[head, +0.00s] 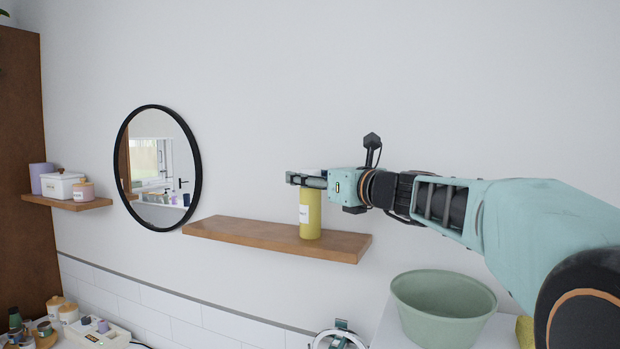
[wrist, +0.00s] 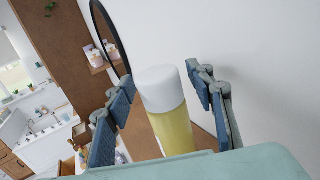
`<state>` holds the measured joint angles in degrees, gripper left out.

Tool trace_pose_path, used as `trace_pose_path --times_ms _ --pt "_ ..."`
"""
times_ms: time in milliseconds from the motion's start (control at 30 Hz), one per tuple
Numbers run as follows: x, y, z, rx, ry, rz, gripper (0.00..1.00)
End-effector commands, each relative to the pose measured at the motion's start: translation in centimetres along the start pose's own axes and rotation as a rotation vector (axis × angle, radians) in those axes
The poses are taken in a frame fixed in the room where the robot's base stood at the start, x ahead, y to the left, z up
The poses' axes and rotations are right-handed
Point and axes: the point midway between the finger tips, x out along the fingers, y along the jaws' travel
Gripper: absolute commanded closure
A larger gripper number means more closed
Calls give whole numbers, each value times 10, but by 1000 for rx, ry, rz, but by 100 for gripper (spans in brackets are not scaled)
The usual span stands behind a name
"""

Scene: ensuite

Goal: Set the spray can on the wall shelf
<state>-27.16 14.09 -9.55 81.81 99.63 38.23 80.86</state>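The spray can (head: 310,217) is yellow with a white cap and a white label. It appears to stand upright on the brown wooden wall shelf (head: 255,233), toward the shelf's right end. My gripper (head: 305,180) is at the height of the can's cap, reaching in from the right. In the wrist view the can (wrist: 170,125) is between the two spread fingers of my gripper (wrist: 163,95), with a gap visible on each side. The gripper looks open. In the head view the fingers partly hide the cap.
A round black-framed mirror (head: 117,170) hangs to the left. Another shelf (head: 85,204) at far left holds a lilac canister, a white box and a pink jar. A green basin (head: 443,308) stands at lower right. The wall shelf left of the can is clear.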

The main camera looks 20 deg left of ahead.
Motion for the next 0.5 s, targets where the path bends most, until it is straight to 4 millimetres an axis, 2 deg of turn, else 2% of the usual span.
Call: trace_pose_path --times_ms 167,267,500 --pt "0 0 2 0 0 0 51" --pt "-9 -1 1 -1 -1 -2 51" --pt "-52 -1 0 -2 -2 -3 51"
